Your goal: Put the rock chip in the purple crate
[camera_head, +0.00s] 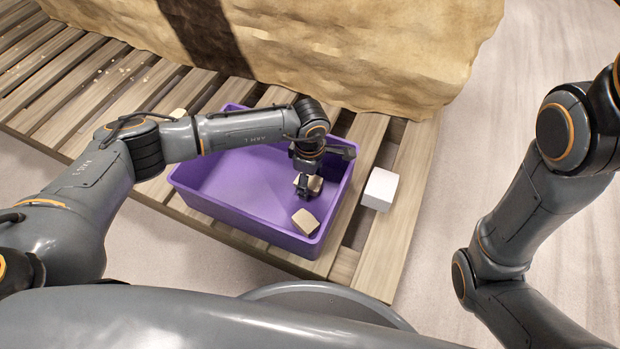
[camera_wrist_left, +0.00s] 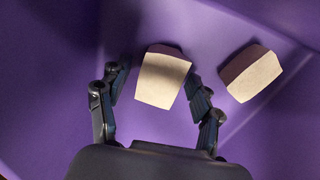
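A tan rock chip (camera_wrist_left: 162,78) is in the left wrist view, between the fingertips of my left gripper (camera_wrist_left: 158,85). A gap shows between the chip and the left finger; the right finger is close to its edge. A second tan chip (camera_head: 305,221) lies on the floor of the purple crate (camera_head: 210,196), near its front right corner; it also shows in the left wrist view (camera_wrist_left: 251,73). My left gripper (camera_head: 308,184) is open, pointing down inside the crate, and partly hides the first chip in the head view. My right gripper is out of view.
The crate stands on a slatted wooden pallet (camera_head: 402,215). A white block (camera_head: 380,189) is to its right, and a pale piece (camera_head: 178,113) lies behind my left arm. A large layered rock (camera_head: 290,45) rises at the back. The crate's left part is clear.

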